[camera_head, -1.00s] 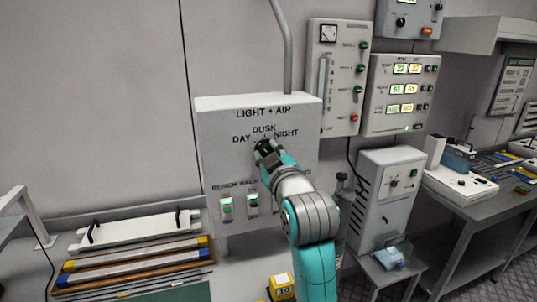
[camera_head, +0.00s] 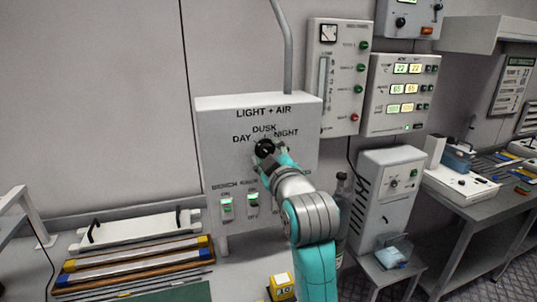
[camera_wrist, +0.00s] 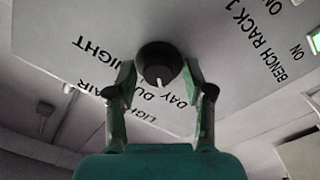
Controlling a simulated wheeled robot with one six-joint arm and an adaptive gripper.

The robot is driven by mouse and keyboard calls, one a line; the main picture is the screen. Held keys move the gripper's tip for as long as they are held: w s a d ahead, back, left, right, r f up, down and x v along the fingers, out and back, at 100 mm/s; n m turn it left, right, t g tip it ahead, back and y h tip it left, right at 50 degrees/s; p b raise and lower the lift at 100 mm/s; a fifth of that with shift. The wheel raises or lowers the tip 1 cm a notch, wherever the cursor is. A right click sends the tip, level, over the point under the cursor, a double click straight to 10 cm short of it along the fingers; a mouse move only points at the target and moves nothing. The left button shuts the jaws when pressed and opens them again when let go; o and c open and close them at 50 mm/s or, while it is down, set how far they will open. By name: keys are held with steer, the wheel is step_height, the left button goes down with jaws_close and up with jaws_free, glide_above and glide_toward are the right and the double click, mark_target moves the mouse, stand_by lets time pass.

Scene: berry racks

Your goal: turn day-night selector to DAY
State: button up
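The day-night selector is a round black knob (camera_head: 264,148) on the grey LIGHT + AIR box (camera_head: 218,165), below the labels DAY, DUSK and NIGHT. In the wrist view the knob (camera_wrist: 158,58) sits between the two fingers of my gripper (camera_wrist: 158,76). The fingers stand apart, one on each side of it, close to its rim. A white pointer mark shows on the knob's lower part in that view. I cannot tell exactly which label it points to. In the head view my gripper (camera_head: 274,160) is at the knob's lower right.
Bench rack switches (camera_head: 227,207) with green lights sit below the knob on the same box. More control panels (camera_head: 340,85) hang to the right. Under the box is a bench with a white tray (camera_head: 135,232), strips and a yellow block (camera_head: 281,288).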

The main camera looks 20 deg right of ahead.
steer(key=s, duration=0.7)
steer(key=shift+s, duration=0.25)
steer(key=shift+a+f, duration=0.1)
stand_by(0.4)
steer(key=s+f+m+g, duration=0.1)
steer(key=s+f, duration=0.4)
steer(key=f, duration=0.5)
steer(key=s+f+m, duration=0.1)
steer(key=s+f, duration=0.4)
steer(key=f, duration=0.4)
steer(key=s+f+m+g, duration=0.15)
steer(key=s+f, duration=0.35)
steer(key=f, duration=0.5)
steer(key=s+f+m, duration=0.2)
steer(key=s+f, duration=0.1)
steer(key=s, duration=1.2)
steer(key=s+f+m, duration=0.2)
steer(key=s+f, duration=0.2)
steer(key=s, duration=1.2)
steer(key=shift+d+f+m+g, duration=0.15)
steer(key=shift+d+m+g, duration=0.05)
steer(key=shift+m+g, duration=0.2)
